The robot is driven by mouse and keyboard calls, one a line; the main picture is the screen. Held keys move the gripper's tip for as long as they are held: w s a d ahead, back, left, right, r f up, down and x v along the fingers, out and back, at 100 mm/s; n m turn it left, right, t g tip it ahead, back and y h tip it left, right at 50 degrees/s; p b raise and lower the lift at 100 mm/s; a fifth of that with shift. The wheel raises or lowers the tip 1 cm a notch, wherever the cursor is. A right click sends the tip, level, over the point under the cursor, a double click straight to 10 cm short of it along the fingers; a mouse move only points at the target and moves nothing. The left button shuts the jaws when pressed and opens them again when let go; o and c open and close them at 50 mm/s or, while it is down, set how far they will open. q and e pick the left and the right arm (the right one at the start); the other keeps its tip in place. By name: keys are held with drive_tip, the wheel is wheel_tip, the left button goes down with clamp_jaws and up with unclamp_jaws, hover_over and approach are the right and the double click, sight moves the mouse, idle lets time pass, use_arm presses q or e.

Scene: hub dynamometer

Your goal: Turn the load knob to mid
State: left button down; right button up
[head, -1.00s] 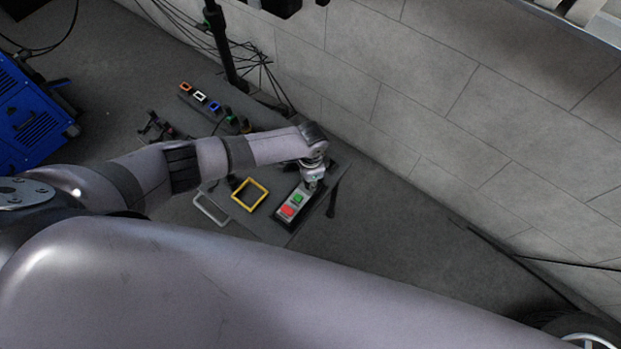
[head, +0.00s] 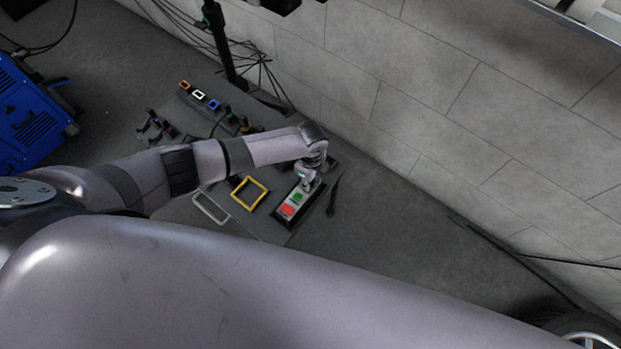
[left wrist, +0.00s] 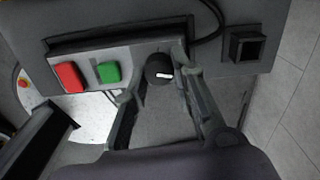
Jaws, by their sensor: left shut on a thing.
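The load knob (left wrist: 158,68) is a round black knob with a white pointer mark, on a grey control box (left wrist: 135,55) beside a green button (left wrist: 109,72) and a red button (left wrist: 69,77). The pointer lies nearly level toward the right in the left wrist view. My left gripper (left wrist: 163,80) has one finger on each side of the knob and is shut on it. In the head view my left gripper (head: 307,183) is at the upper end of the box (head: 281,211), and the knob is hidden there. My right gripper is not in view.
A yellow square frame (head: 262,183) and a pale handle (head: 211,208) are left of the box. Several small coloured parts (head: 199,96) sit further back on the dark panel. A black square socket (left wrist: 245,46) is right of the knob. A tiled wall (head: 420,105) rises behind.

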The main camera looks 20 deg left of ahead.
use_arm(q)
drive_tip(key=shift+m, duration=0.6)
drive_tip(key=c, duration=1.3)
unclamp_jaws()
drive_tip(key=shift+c, duration=0.2)
drive_tip(key=shift+r, duration=0.1)
wheel_tip(320, 180, up, 12)
drive_tip(key=shift+s, duration=0.1)
